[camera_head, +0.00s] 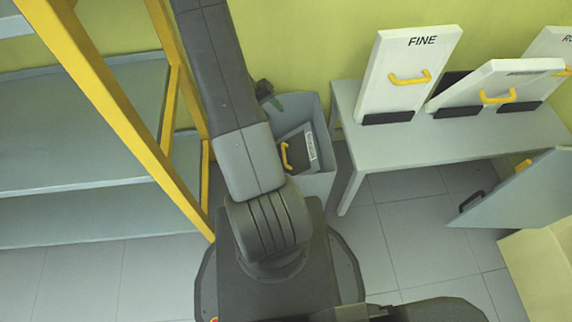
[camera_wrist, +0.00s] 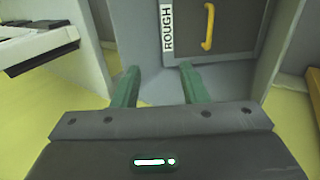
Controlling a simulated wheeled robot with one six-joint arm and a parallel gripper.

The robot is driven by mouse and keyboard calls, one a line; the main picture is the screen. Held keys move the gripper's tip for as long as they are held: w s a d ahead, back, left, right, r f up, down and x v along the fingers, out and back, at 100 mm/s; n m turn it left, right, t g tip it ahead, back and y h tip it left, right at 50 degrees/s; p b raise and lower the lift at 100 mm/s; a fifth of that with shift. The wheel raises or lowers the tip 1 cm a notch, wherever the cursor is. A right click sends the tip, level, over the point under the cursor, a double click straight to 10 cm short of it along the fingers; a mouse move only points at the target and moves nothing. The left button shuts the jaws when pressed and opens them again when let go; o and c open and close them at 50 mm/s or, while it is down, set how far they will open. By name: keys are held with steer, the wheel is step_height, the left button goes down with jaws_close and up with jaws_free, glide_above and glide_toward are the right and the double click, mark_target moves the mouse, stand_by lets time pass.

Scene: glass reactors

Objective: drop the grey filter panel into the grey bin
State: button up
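The grey filter panel (camera_head: 298,158) has a yellow handle and a white label, and lies tilted inside the grey bin (camera_head: 318,186). In the wrist view the panel (camera_wrist: 238,30) is labelled ROUGH, with bin walls (camera_wrist: 140,35) around it. My gripper (camera_head: 272,100) is at the bin's far rim, partly hidden by my arm in the head view. Its green fingers (camera_wrist: 158,76) are apart, with nothing between them. The panel is beyond the fingertips, apart from them. Its lower part is hidden in the head view.
A grey bench (camera_head: 420,150) right of the bin bears a white FINE panel (camera_head: 405,60) and other white panels with yellow handles. A yellow-framed shelf (camera_head: 85,75) stands left. A grey door (camera_head: 525,200) hangs open at right above a cream box (camera_head: 540,270). Floor between is clear.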

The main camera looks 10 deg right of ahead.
steer(key=p+v, duration=0.2)
steer(key=v, duration=1)
steer(key=d+r+b+x, duration=0.1)
steer(key=x, duration=0.9)
steer(key=shift+d+f, duration=0.2)
steer(key=shift+d, duration=0.25)
